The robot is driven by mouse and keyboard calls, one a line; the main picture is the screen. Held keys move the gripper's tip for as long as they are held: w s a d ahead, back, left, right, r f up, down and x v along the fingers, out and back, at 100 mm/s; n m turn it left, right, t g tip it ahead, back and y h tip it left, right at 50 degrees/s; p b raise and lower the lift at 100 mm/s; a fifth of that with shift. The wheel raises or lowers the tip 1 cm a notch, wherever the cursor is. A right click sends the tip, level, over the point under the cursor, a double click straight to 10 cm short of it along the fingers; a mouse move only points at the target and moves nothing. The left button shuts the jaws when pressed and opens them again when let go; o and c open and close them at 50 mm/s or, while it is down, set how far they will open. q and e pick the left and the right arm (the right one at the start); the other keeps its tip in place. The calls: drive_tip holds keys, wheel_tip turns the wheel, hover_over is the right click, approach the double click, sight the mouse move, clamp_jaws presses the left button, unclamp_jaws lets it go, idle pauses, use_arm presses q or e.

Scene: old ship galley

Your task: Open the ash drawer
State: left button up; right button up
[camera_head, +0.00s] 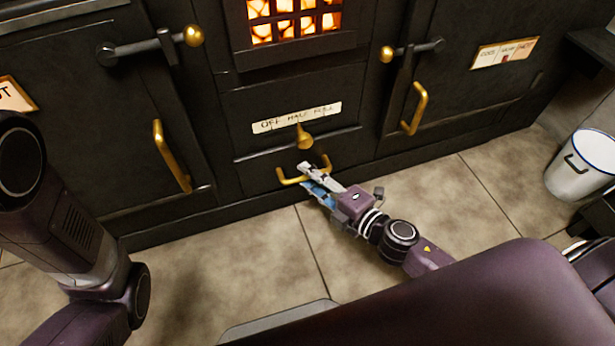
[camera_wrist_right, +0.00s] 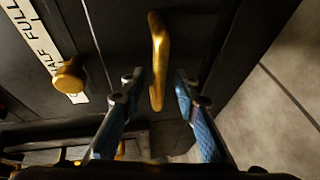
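The ash drawer (camera_head: 345,149) is the low dark panel in the middle of the black stove, and it looks shut. Its brass bar handle (camera_head: 289,180) also shows in the right wrist view (camera_wrist_right: 158,58). My right gripper (camera_head: 306,178) is at the handle with its fingers apart. In the right wrist view its blue-padded fingers (camera_wrist_right: 158,82) lie on either side of the bar, with a gap on both sides. I cannot tell how deep the bar sits between them. My left arm shows at the left of the head view, but its gripper is out of frame.
A brass knob (camera_head: 304,138) sits above the drawer under an OFF-HALF-FULL label (camera_head: 297,117). Glowing coals (camera_head: 293,19) show behind a grate above. Doors with brass handles (camera_head: 172,158) (camera_head: 415,108) flank the drawer. A white bucket (camera_head: 580,166) stands at right.

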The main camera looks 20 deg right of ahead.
drive_tip(key=shift+w+a, duration=0.15)
drive_tip(key=shift+w, duration=0.25)
clamp_jaws()
